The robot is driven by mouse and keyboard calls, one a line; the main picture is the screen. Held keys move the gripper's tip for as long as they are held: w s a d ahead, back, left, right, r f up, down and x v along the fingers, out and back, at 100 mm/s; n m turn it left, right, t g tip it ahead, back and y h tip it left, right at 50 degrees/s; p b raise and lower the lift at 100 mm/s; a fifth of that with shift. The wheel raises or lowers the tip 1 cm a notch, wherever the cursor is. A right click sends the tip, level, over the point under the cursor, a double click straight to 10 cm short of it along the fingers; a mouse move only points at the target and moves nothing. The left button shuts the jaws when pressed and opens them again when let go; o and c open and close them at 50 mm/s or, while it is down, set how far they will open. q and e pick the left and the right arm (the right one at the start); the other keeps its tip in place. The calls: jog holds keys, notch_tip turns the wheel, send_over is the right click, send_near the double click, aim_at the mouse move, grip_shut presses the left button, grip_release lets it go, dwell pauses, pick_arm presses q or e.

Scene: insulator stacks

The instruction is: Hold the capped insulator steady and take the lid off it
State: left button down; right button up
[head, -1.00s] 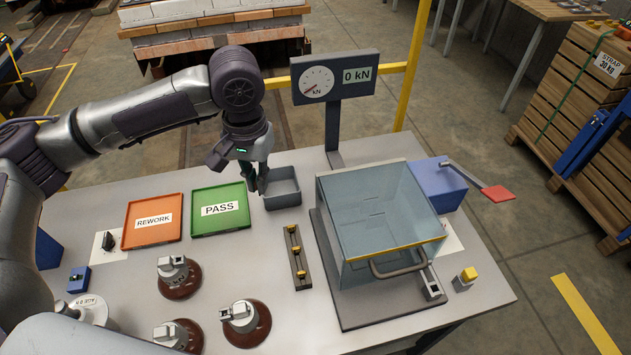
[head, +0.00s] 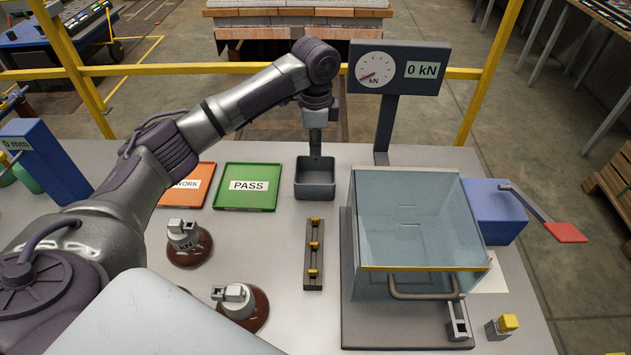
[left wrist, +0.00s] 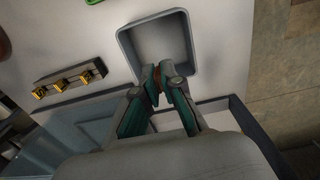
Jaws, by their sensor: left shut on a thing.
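My left gripper (head: 315,146) is over the back part of a small grey open bin (head: 315,193). In the left wrist view, the fingers (left wrist: 158,78) are shut on a small brownish thing (left wrist: 154,90), mostly hidden between them; I cannot tell what it is. The bin (left wrist: 188,45) looks empty there. Two brown insulators with grey metal caps stand on the table, one behind (head: 189,246) and one nearer (head: 243,308). I cannot tell a lidded insulator among them. My right gripper is not in view.
A clear-walled box (head: 415,220) with a yellow edge and handle stands right of the bin. A rack with yellow pegs (head: 314,255) lies in front of the bin. A green PASS tray (head: 247,203) and an orange tray (head: 203,180) are left. A gauge post (head: 385,125) stands behind.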

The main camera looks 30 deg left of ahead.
pick_arm(q)
notch_tip(320, 180, down, 8)
jog(key=shift+f, duration=0.2)
dwell(0.3)
jog(key=shift+f+p, duration=0.15)
jog(key=shift+p, duration=0.15)
jog(key=c, duration=1.3)
grip_release()
notch_tip(320, 180, up, 12)
jog(key=shift+r+b, duration=0.15)
jog(key=shift+b, duration=0.3)
